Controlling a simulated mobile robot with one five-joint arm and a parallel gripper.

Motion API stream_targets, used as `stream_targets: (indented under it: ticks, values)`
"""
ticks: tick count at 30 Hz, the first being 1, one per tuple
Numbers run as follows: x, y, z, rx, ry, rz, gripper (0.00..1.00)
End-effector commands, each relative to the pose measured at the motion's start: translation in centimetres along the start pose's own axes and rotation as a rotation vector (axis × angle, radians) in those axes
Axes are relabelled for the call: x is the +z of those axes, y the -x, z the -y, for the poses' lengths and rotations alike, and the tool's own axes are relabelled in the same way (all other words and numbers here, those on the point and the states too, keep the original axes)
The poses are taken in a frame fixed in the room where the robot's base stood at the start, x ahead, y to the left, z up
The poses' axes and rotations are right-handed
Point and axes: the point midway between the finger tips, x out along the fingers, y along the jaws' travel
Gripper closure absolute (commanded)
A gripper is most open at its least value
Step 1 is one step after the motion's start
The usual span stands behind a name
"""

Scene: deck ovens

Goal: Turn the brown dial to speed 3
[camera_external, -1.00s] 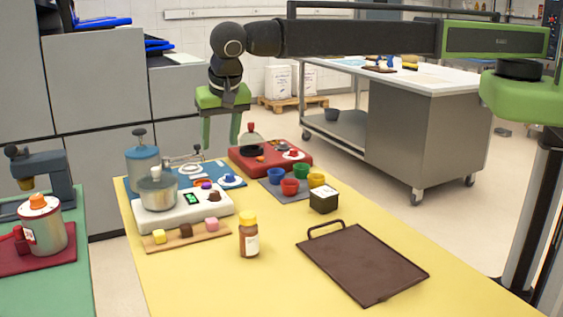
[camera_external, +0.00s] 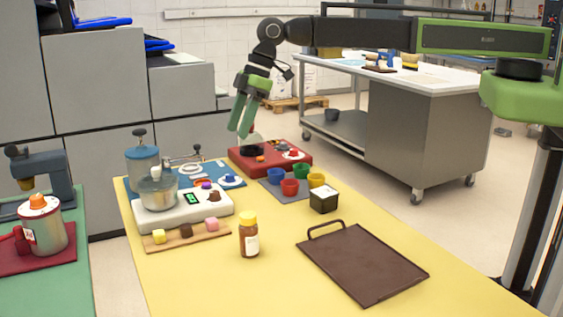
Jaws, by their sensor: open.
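The brown dial (camera_external: 214,195) sits on the right end of a white appliance (camera_external: 190,214) with a green display and a steel pot (camera_external: 158,190) on top. The dial is too small to read its speed mark. My gripper (camera_external: 239,133) is open, with green fingers pointing down and slightly left. It hangs near the back left of the red appliance (camera_external: 295,163), beyond the brown dial and apart from it. Its fingertips appear just above the black plate area of the red appliance; I cannot tell the exact height. Nothing shows between the fingers.
A blue appliance (camera_external: 222,167) with a white-ringed blue knob stands between the white and red ones. Coloured cups (camera_external: 290,187), a dark box (camera_external: 323,201), a brown bottle (camera_external: 249,238), a board with cubes (camera_external: 160,247) and a brown tray (camera_external: 360,262) occupy the yellow table (camera_external: 200,290).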

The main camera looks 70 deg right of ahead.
Motion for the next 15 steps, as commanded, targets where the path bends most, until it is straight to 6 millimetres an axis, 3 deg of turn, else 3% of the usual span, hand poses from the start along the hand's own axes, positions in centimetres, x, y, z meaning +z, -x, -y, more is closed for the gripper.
stream_targets:
  ticks: [2,8,15]
  values:
    - [0.1,0.1,-0.9,0.004,-0.010,0.001,0.49]
    - [0.2,-0.6,-0.9,0.005,-0.011,0.002,0.49]
    - [0.4,-4.2,-0.9,0.005,-0.010,0.003,0.49]
